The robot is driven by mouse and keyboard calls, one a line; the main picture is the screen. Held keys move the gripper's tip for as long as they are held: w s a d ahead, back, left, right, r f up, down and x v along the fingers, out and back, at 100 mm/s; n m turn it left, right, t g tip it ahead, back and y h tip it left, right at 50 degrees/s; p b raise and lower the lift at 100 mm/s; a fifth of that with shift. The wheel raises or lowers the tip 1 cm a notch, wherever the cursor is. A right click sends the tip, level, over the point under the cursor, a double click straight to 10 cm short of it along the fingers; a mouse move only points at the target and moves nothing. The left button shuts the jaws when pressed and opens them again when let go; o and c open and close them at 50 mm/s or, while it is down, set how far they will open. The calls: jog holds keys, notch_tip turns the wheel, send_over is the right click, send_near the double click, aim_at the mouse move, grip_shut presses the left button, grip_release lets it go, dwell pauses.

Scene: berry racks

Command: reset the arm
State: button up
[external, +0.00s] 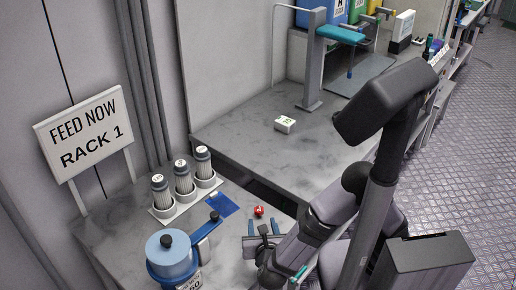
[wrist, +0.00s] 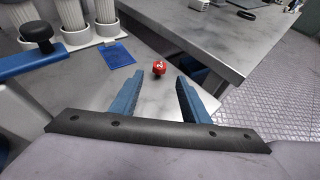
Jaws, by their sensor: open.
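My gripper (wrist: 157,100) is open, with its two blue fingers spread apart and nothing between them. It also shows in the external view (external: 262,228), low over the grey table. A small red ball-shaped item (wrist: 158,67) with a white mark sits on the table just beyond the fingertips in the wrist view. In the external view the red item (external: 259,211) lies close to the fingers, apart from them as far as I can tell.
A white rack (external: 186,204) holds three ribbed cylinders beside a blue mat (external: 222,205). A blue-lidded canister (external: 167,257) with a blue lever stands at front left. A sign (external: 86,132) reads "FEED NOW RACK 1". A small white box (external: 285,124) sits on the farther table.

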jog(key=w+d+r+m+g+h+p, duration=0.25)
jog(key=w+d+m+h, duration=0.45)
jog(key=d, duration=0.4)
jog(key=d+r+m+g+y+p, duration=0.1)
jog(key=d+m+g+y+p, duration=0.2)
jog(key=d+m, duration=0.8)
jog(key=w+d+r+m+g+y+p, duration=0.1)
jog(key=d+m+g+y+p, duration=0.3)
jog(key=m, duration=1.4)
jog(key=d+r+g+p, duration=0.1)
jog(key=d+g+p, duration=0.3)
jog(key=d, duration=0.3)
jog(key=shift+d+p, duration=0.15)
jog(key=shift+p, duration=0.15)
